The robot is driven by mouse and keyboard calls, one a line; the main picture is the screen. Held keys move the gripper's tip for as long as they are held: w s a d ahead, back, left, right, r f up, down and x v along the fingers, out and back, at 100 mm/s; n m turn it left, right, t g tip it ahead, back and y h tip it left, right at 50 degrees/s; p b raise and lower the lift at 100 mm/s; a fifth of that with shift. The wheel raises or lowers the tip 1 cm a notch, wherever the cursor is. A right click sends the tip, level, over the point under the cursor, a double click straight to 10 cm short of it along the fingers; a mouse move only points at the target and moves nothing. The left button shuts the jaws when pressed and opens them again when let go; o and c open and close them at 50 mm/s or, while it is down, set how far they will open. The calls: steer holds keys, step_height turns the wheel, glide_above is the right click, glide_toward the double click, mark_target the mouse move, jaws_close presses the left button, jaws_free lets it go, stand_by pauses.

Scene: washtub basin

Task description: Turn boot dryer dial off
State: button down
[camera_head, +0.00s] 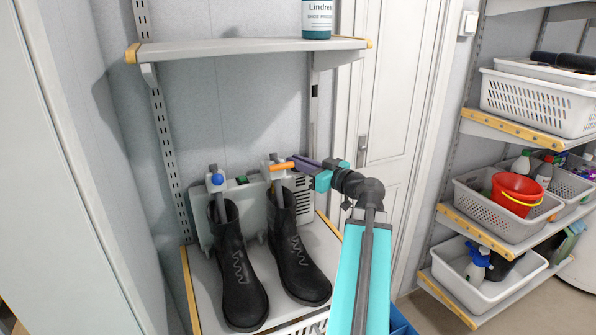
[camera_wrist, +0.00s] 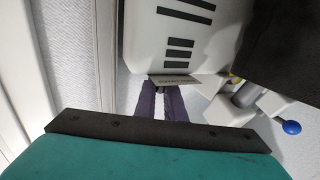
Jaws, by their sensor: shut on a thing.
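The boot dryer (camera_head: 303,205) is a pale grey unit against the wall, with vents on its right side. The vents also show on its housing in the wrist view (camera_wrist: 178,45). My gripper (camera_head: 293,160) reaches in from the right at the dryer's upper right. Its purple fingers are shut in the wrist view (camera_wrist: 161,88), beside a small label plate at the housing edge. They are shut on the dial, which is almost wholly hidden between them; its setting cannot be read. An orange bar (camera_head: 282,166) shows beside the fingertips.
Two black boots (camera_head: 233,270) (camera_head: 297,262) stand in front of the dryer. A blue knob (camera_head: 217,179) is on its left. A shelf (camera_head: 240,47) with a bottle (camera_head: 317,18) hangs above. Shelves with white baskets (camera_head: 535,100) and a red bucket (camera_head: 517,193) stand at right.

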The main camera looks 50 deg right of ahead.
steer(key=shift+f+m+h+b, duration=0.15)
steer(key=shift+m+h+b, duration=1.4)
steer(key=shift+b, duration=3.4)
steer(key=shift+r+m+g+h+b, duration=0.1)
steer(key=shift+m+g+h+b, duration=0.3)
steer(key=shift+h+b, duration=0.9)
steer(key=shift+r+m+g+h+b, duration=0.1)
steer(key=shift+m+g+h+b, duration=0.3)
steer(key=shift+h+b, duration=0.85)
steer(key=shift+y+b, duration=0.35)
steer(key=shift+y, duration=0.05)
steer(key=c, duration=1.8)
jaws_free()
steer(key=shift+c, duration=0.2)
steer(key=shift+a+f, duration=0.1)
